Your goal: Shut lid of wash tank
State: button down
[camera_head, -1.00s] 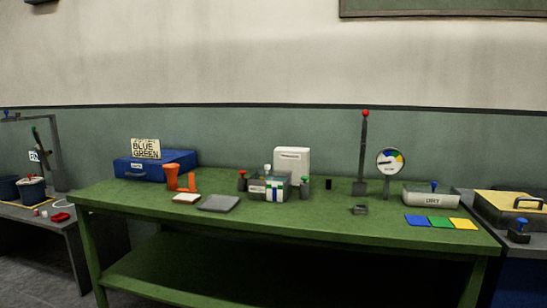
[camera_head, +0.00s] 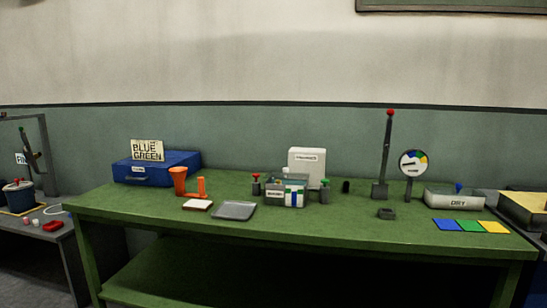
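My gripper is not in view. No label that reads "wash" is legible, so I cannot tell for sure which thing is the wash tank. A small grey see-through tank (camera_head: 274,194) with a white label stands mid-table, between a red-topped valve (camera_head: 256,184) and a green-topped valve (camera_head: 324,190). I cannot tell whether it has a lid or how one stands. A yellow-topped box (camera_head: 526,207) is cut off at the right edge. A white tray marked DRY (camera_head: 455,200) stands on the right of the green table.
The green table (camera_head: 330,236) spans the view. It bears a blue case (camera_head: 155,170), an orange cup (camera_head: 179,181), a grey plate (camera_head: 234,210), a red-tipped post (camera_head: 385,160) and a colour dial (camera_head: 413,162).

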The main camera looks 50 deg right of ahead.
aim_at(285, 170)
jog(key=z, duration=0.4)
jog(key=i, duration=1.35)
jog(key=z, duration=0.1)
